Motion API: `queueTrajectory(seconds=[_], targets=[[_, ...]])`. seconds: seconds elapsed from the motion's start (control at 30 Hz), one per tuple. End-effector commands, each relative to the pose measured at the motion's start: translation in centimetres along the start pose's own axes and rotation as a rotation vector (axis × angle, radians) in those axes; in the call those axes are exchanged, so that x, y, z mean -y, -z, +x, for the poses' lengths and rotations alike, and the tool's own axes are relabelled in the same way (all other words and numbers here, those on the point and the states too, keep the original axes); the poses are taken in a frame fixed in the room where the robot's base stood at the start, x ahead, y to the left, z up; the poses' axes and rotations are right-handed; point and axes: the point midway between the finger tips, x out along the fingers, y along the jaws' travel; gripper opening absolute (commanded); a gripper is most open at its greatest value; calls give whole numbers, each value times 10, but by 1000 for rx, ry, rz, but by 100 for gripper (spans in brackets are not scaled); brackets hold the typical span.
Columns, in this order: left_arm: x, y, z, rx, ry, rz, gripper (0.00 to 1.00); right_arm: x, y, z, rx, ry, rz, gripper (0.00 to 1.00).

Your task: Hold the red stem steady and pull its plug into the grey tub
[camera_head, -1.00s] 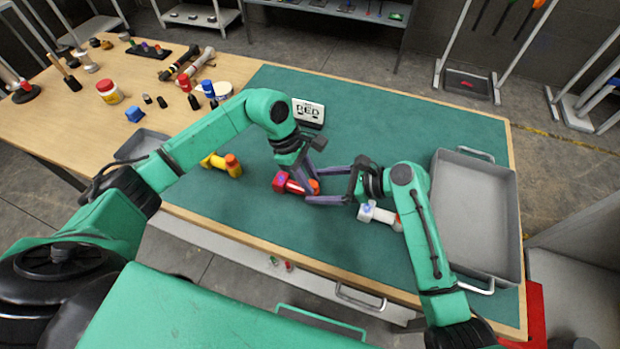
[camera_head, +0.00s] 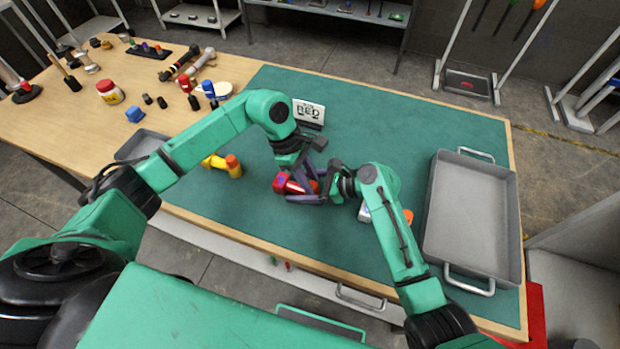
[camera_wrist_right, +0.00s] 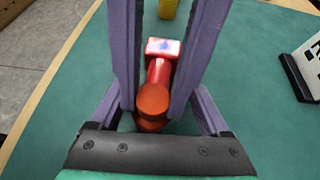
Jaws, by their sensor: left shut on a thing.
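The red stem (camera_head: 282,184) lies on the green mat, and its orange-red plug (camera_wrist_right: 152,103) is at the end nearest my right gripper. My left gripper (camera_head: 298,178) is shut on the red stem from above. My right gripper (camera_wrist_right: 160,75) comes in from the right and is open, one finger on each side of the plug. I cannot tell whether its fingers touch the plug. In the head view the fingers partly hide the stem and plug. The grey tub (camera_head: 430,226) stands empty on the right of the mat.
A yellow stem (camera_head: 218,162) with an orange plug lies left of the red one. A white stem (camera_head: 364,213) is partly hidden under my right arm. A sign reading RED (camera_head: 309,112) stands behind. The back right of the mat is clear.

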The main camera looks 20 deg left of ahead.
Motion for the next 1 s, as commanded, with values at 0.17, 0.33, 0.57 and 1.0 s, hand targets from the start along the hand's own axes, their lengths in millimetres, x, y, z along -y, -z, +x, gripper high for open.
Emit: queueTrajectory(seconds=[0.17,0.33,0.57,1.0], targets=[[0,0,0,1,0,-1,0,0,0,0,0,-1,1,100],[0,0,0,0,-2,-1,0,0,6,-13,16,10,18,75],[0,1,0,-1,-2,-1,0,-9,26,-115,108,73,66,75],[-1,0,0,-1,-4,-1,0,-13,19,-95,111,81,48,75]])
